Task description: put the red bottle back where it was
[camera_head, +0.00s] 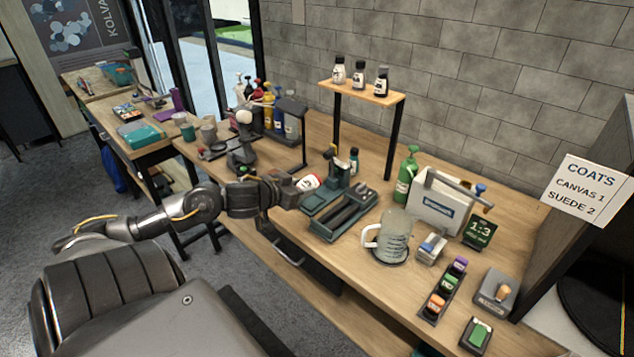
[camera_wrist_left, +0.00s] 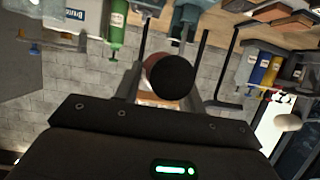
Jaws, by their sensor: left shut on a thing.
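The red bottle (camera_head: 309,183), with a white label, is in my left gripper (camera_head: 299,188) and lies tilted, nearly on its side, above the workbench. In the left wrist view, the bottle (camera_wrist_left: 154,67) shows its black round end (camera_wrist_left: 173,77) between the two fingers of my left gripper (camera_wrist_left: 163,82), which is shut on it. In the head view it is just left of the dark green tool stand (camera_head: 343,213). A wooden shelf (camera_head: 362,91) on black legs stands behind, with several small dark-capped bottles on it. My right gripper is not in view.
A glass jug (camera_head: 394,240), a green bottle (camera_head: 406,177) and a white caddy (camera_head: 440,205) stand to the right. Several coloured pump bottles (camera_head: 268,107) stand at the back left, near a black frame (camera_head: 292,106). Bare wood (camera_head: 290,228) shows along the bench front.

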